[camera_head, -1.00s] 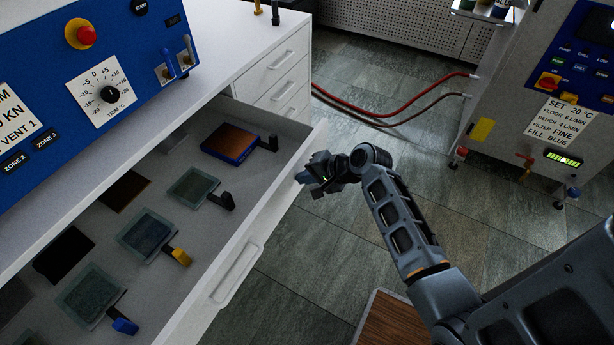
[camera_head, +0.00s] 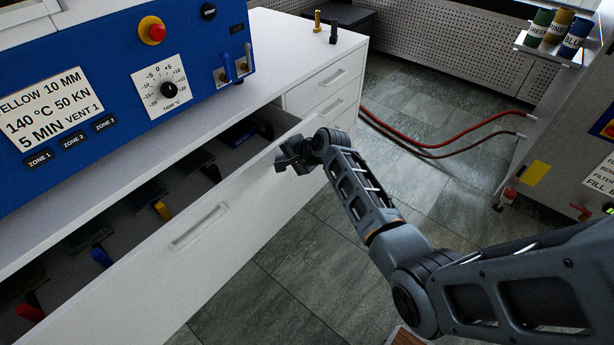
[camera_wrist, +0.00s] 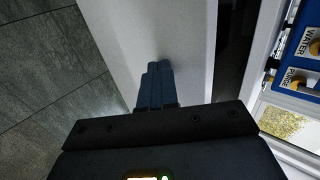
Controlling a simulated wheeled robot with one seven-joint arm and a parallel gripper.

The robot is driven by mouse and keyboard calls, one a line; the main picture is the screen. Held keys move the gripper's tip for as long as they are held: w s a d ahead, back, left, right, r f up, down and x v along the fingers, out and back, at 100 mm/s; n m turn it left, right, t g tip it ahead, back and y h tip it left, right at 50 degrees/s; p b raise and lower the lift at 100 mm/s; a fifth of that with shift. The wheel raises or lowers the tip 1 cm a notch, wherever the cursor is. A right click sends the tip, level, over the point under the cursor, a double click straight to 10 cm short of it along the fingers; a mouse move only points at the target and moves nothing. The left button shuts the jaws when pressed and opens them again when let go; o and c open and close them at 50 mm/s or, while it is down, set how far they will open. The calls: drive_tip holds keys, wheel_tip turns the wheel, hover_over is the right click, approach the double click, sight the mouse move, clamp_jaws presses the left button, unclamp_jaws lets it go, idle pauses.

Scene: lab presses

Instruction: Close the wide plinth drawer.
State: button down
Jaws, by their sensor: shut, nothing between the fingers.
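The wide plinth drawer (camera_head: 245,215) is partly open below the blue control panel in the head view. Its white front has a recessed handle (camera_head: 199,227). Inside the drawer, plates with black, yellow, blue and red handles are partly visible in shadow. My gripper (camera_head: 284,160) is at the drawer front's upper right part. In the wrist view my shut, empty fingers (camera_wrist: 158,82) point at the white drawer front (camera_wrist: 190,40) and appear to touch it or lie very close. A dark gap shows beside the front there.
A blue control panel (camera_head: 110,90) stands on the white bench. A stack of small drawers (camera_head: 325,88) is right of the open drawer. Red hoses (camera_head: 430,141) run across the floor to a machine (camera_head: 575,165) at right. Tiled floor (camera_head: 290,285) before the drawer is clear.

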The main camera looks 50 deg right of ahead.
drive_tip(key=w+b, duration=0.8)
drive_tip(key=w, duration=0.7)
drive_tip(key=shift+f, duration=0.2)
drive_tip(key=shift+w+r+b, duration=0.1)
drive_tip(key=shift+w+b, duration=0.25)
drive_tip(key=shift+w, duration=0.3)
drive_tip(key=shift+w+r, duration=0.15)
drive_tip(key=shift+r, duration=0.1)
drive_tip(key=shift+a+r, duration=0.1)
